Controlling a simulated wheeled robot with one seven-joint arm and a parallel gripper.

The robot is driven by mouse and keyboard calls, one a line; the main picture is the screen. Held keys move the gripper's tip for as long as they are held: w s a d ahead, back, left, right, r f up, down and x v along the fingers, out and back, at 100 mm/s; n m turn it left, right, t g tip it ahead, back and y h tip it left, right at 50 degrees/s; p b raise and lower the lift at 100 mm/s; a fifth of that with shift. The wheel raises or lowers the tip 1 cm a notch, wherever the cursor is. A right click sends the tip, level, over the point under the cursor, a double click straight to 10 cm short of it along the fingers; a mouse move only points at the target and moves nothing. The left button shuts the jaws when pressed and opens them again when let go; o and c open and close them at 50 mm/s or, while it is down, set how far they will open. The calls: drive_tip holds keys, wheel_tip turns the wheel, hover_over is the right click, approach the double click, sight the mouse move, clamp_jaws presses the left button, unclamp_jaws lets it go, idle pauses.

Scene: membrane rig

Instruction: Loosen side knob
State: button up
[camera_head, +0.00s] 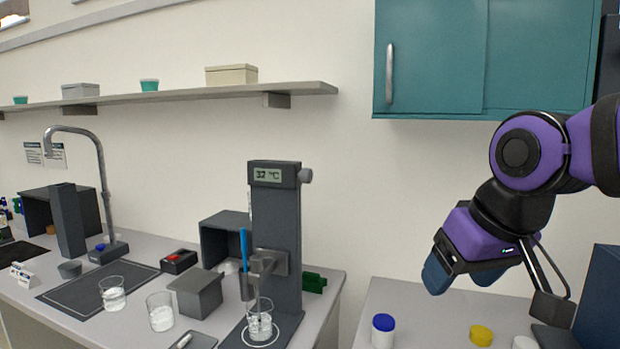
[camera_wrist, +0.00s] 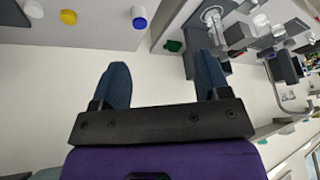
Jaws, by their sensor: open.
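The membrane rig is a dark grey column (camera_head: 287,215) with a small display reading about 32 °C at its top. A round grey side knob (camera_head: 306,176) sticks out from the right side of its head. A clamp arm (camera_head: 268,262) on the column stands over a beaker (camera_head: 260,322) on the base, with a blue stick in it. My purple gripper (camera_head: 461,278) is well to the right of the rig and lower than the knob, tilted down, open and empty. In the wrist view its blue fingers (camera_wrist: 163,78) are apart; I cannot make out the knob there.
Blue-capped (camera_head: 383,331), yellow-capped (camera_head: 481,335) and white-capped jars stand on the right counter below my gripper. A gap separates the two counters. A teal cabinet (camera_head: 435,60) hangs above. Beakers (camera_head: 160,311) and a grey block (camera_head: 197,294) stand left of the rig.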

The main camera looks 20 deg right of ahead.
drive_tip(key=w+a+r+m+g+y, duration=0.2)
drive_tip(key=w+a+m+y, duration=0.35)
drive_tip(key=w, duration=0.45)
drive_tip(key=m+t+y, duration=0.8)
drive_tip(key=m+y, duration=0.1)
drive_tip(key=m, duration=0.8)
approach(311, 176)
drive_tip(key=x, duration=1.1)
drive_tip(key=shift+s+r, duration=0.1)
drive_tip(key=shift+s, duration=0.05)
drive_tip(key=shift+c, duration=0.2)
drive_tip(key=c, duration=0.9)
